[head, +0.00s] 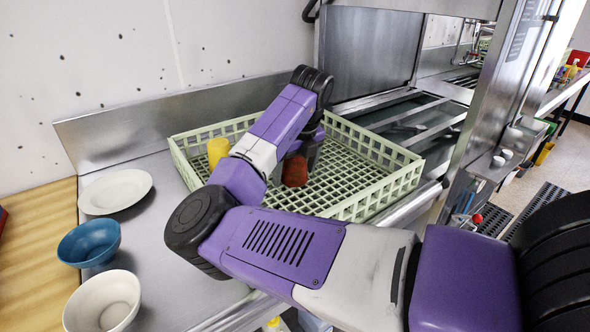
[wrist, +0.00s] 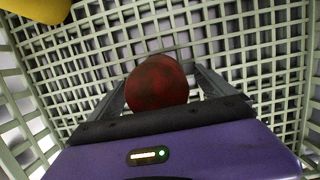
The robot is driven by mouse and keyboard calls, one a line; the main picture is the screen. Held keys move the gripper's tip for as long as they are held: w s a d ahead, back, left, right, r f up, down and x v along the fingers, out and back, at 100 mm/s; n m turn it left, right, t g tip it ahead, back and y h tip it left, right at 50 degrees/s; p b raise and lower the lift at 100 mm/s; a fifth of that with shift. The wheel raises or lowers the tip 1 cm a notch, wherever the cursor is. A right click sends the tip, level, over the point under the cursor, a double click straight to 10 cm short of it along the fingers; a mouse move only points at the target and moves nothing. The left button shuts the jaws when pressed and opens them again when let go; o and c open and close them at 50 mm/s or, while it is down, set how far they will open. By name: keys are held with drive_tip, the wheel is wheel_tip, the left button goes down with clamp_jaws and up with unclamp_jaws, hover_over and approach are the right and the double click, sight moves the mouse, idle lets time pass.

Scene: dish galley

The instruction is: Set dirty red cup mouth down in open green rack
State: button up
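The red cup (head: 295,171) with dark stains is inside the pale green rack (head: 390,188), low near its open-grid floor. In the wrist view the cup (wrist: 157,83) shows a rounded, closed end towards the camera, so it looks mouth down. My gripper (wrist: 158,72) reaches down into the rack, with one finger close against each side of the cup. My arm hides part of the rack in the head view. Whether the cup's rim touches the rack floor is hard to tell.
A yellow cup (head: 217,151) stands in the rack's left corner and shows at the wrist view's upper left (wrist: 38,8). A white plate (head: 116,191), a blue bowl (head: 89,242) and a cream bowl (head: 103,302) sit on the counter left.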

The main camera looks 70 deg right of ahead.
drive_tip(key=v, duration=0.7)
drive_tip(key=shift+a+r+p, duration=0.1)
drive_tip(key=shift+r+p, duration=0.2)
drive_tip(key=shift+r, duration=0.1)
drive_tip(key=shift+s+f, duration=0.1)
idle(0.5)
